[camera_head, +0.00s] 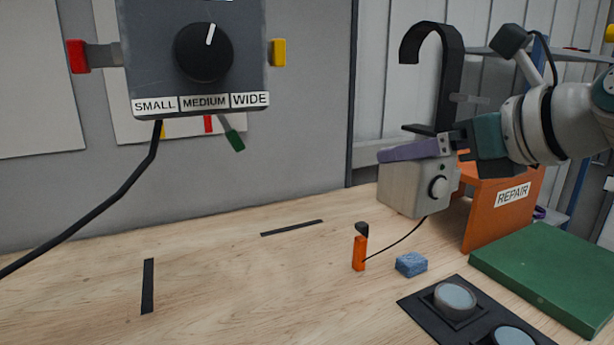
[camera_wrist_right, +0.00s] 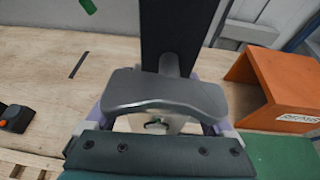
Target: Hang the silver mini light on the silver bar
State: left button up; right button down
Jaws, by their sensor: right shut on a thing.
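The silver mini light (camera_head: 405,190) is a small grey box with a round knob and a tall black hook (camera_head: 449,85) on top. My right gripper (camera_head: 418,150), with purple fingers, is shut on it near its top and holds it above the table. The hook stands upright, its open end curving left. In the right wrist view, a grey handle (camera_wrist_right: 165,92) lies between the purple fingers of my right gripper (camera_wrist_right: 155,120), below the black hook strip (camera_wrist_right: 175,35). A silver-grey bar (camera_head: 482,51) shows right of the hook; whether they touch is unclear. My left gripper is out of view.
A large control box (camera_head: 190,75) with a black knob and a cable hangs at upper left. An orange REPAIR holder (camera_head: 490,215), green slab (camera_head: 550,270), blue sponge (camera_head: 411,264), orange object (camera_head: 359,253) and black button panel (camera_head: 425,302) occupy the table's right. Its left is mostly clear.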

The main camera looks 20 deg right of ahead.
jog(key=shift+n+y, duration=0.8)
jog(key=shift+y, duration=0.1)
jog(key=r, duration=0.1)
jog(key=s+r, duration=0.1)
jog(key=r, duration=0.1)
jog(key=s+r, duration=0.1)
jog(key=shift+a+r, duration=0.25)
jog(key=shift+a, duration=0.1)
jog(key=s+a+r+n+g+y+p, duration=0.1)
jog(key=s+a+r+n+g+y, duration=0.1)
jog(key=s+a+r+n+y, duration=0.3)
notch_tip(320, 180, up, 18)
jog(key=m+t+h+p, duration=0.1)
jog(key=m+h+p, duration=0.3)
jog(key=p, duration=2.1)
send_over(444, 114)
notch_tip(444, 114, up, 2)
jog(key=d+m+t+h+p, duration=0.1)
jog(key=d+m+h+p, duration=0.2)
jog(key=p, duration=1.2)
jog(key=w+r+b+x, duration=0.1)
jog(key=r+b+x, duration=0.2)
jog(key=b+x, duration=1.2)
jog(key=shift+w+a+f+h, duration=0.3)
jog(key=shift+w+f, duration=0.1)
jog(key=shift+w, duration=0.6)
